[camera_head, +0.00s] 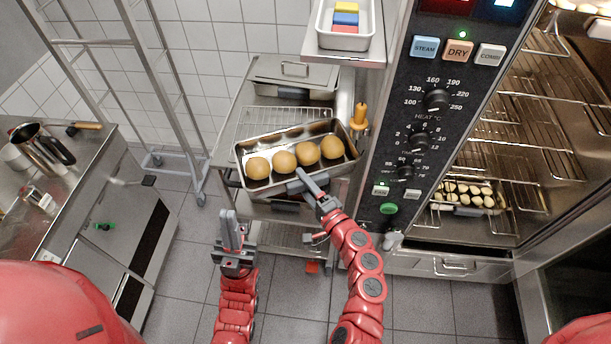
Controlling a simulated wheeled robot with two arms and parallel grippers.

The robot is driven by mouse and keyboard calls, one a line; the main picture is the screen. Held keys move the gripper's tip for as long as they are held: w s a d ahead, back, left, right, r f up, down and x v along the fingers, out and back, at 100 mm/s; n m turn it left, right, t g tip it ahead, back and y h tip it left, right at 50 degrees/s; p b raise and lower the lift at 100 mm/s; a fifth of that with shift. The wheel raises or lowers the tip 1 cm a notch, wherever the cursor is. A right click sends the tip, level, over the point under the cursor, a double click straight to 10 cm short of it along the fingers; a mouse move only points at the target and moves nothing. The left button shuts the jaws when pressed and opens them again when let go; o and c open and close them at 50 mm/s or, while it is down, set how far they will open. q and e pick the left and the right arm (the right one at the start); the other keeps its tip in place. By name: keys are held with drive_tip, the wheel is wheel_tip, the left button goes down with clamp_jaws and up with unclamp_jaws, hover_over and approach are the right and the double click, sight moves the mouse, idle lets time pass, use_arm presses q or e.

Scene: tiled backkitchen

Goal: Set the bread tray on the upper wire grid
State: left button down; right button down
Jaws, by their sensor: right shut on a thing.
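The bread tray (242,150) is a grey metal tray with several round brown buns in it. My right gripper (304,178) is shut on its near edge. The tray appears tilted over the trolley; I cannot tell whether it touches anything below. A wire grid (285,117) shows behind the tray, partly hidden by it, and another wire grid (282,236) is lower on the same trolley. My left gripper (231,228) is apart from the tray, at its lower left, with nothing visible in it; its finger gap is unclear.
The open oven (520,120) at right has several wire racks and a tray of small rolls (468,192). Its control panel (410,120) stands beside the trolley. A lidded metal pan (294,72) is behind. A steel counter (50,215) stands at left, with clear floor between.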

sight(306, 172)
drive_tip(key=w, duration=0.4)
drive_tip(key=shift+w+d+r, duration=0.1)
drive_tip(key=shift+d, duration=0.05)
wheel_tip(306, 172, down, 4)
drive_tip(key=b, duration=0.3)
drive_tip(key=shift+r, duration=0.1)
drive_tip(key=shift+w+r, duration=0.1)
unclamp_jaws()
drive_tip(key=b+v, duration=0.4)
drive_tip(key=v, duration=0.8)
